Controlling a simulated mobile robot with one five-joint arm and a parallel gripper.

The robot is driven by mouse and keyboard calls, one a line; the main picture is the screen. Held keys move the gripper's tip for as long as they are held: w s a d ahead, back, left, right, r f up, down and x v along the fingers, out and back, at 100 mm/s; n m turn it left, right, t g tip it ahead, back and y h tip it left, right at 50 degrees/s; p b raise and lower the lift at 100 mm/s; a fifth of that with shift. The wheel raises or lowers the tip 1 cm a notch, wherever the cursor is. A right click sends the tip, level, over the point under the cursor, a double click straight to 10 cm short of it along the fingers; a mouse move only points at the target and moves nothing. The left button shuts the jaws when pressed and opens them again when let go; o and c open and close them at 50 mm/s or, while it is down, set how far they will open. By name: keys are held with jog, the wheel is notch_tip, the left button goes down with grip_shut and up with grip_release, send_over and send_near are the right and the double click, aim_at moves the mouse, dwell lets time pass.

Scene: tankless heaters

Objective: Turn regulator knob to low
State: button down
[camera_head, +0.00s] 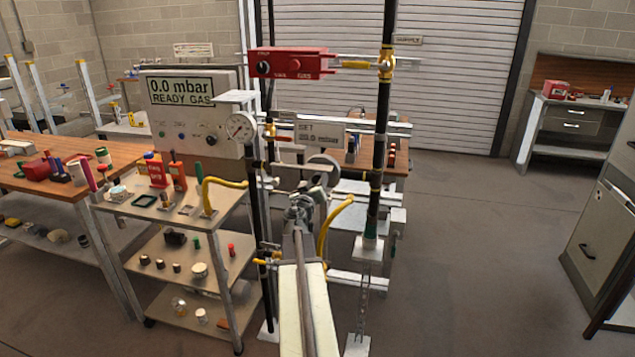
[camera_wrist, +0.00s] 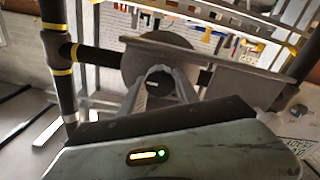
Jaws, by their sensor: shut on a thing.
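The regulator shows as a round dark grey disc (camera_wrist: 140,58) on a dark pipe in the wrist view. In the head view the grey disc (camera_head: 326,162) sits partly behind my arm. My gripper (camera_wrist: 160,74) has its two pale fingers drawn together at the front of the disc, shut on what appears to be the regulator knob. The fingers hide most of the knob, and its pointer or low mark cannot be made out. In the head view my gripper (camera_head: 312,188) reaches up to the regulator. A grey SET plate (camera_head: 309,130) stands just above it.
A display (camera_head: 187,90) reads 0.0 mbar, READY GAS. A pressure gauge (camera_head: 240,127) is left of the regulator. A red control box (camera_head: 291,64) is above. A dark upright pipe (camera_head: 378,150) stands close right. A loaded cart (camera_head: 180,228) is left. The floor at right is clear.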

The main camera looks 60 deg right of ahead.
jog(key=shift+a+n, duration=0.1)
jog(key=shift+n, duration=1.4)
jog(key=shift+w, duration=0.1)
jog(key=c, duration=0.9)
grip_release()
jog(key=shift+a, duration=0.1)
jog(key=shift+s+a, duration=0.2)
jog(key=shift+a, duration=0.05)
jog(key=v, duration=0.7)
jog(key=shift+a, duration=0.2)
